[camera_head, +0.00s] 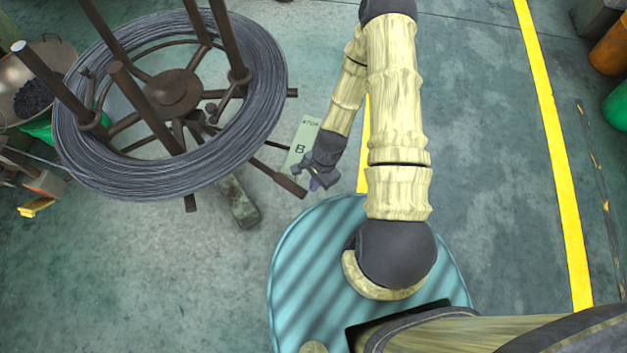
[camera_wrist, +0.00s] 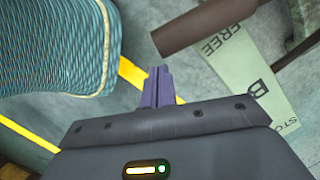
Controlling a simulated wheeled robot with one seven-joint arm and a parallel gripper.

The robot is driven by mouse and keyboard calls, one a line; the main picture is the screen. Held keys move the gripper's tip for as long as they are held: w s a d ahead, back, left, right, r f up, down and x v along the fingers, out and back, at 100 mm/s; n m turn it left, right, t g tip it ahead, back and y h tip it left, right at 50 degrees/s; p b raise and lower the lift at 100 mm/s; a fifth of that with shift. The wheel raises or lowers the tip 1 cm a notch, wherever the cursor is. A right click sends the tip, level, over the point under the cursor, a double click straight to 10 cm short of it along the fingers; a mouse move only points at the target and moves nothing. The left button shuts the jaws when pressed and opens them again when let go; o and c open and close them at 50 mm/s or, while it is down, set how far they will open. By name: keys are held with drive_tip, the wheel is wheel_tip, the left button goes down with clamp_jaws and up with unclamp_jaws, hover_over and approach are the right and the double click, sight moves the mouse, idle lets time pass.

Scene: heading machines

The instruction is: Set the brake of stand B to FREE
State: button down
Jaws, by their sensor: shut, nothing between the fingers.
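Stand B carries a large coil of grey wire (camera_head: 255,110) on a rusty brown frame (camera_head: 172,92) in the head view. A pale green plate (camera_head: 300,150) marked B lies beside it. In the wrist view the plate (camera_wrist: 236,68) reads FREE at its upper left end and STO, cut off, at its lower right. A brown brake lever (camera_head: 285,182) ends near the plate; in the wrist view its thick bar (camera_wrist: 200,25) lies right beside FREE. My gripper (camera_head: 317,186) is shut and empty, just right of the lever's end; its purple fingers (camera_wrist: 159,86) appear apart from the bar.
A round ribbed teal surface (camera_head: 305,260) is below my arm in the head view, and it fills the wrist view's upper left (camera_wrist: 60,45). Yellow floor lines (camera_head: 552,130) run at right. The floor at lower left is clear.

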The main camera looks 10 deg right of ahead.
drive_tip(key=w+d+r+p, duration=0.2)
drive_tip(key=d+r, duration=0.3)
drive_tip(key=r, duration=0.5)
drive_tip(key=shift+w+d+r+t, duration=0.15)
drive_tip(key=shift+w+t, duration=0.15)
drive_tip(key=shift+w, duration=0.3)
drive_tip(key=s+r+n+t+h+p, duration=0.1)
drive_tip(key=r+n+p, duration=0.5)
drive_tip(key=r, duration=1.6)
drive_tip(key=s+r+n+t+h+p, duration=0.1)
drive_tip(key=r+n+p, duration=0.5)
drive_tip(key=r+p, duration=0.6)
wheel_tip(320, 180, up, 11)
drive_tip(key=shift+s+a+r+n+t+h+p, duration=0.1)
drive_tip(key=shift+s+a+n+t+h+p, duration=0.25)
drive_tip(key=shift+s+t, duration=0.3)
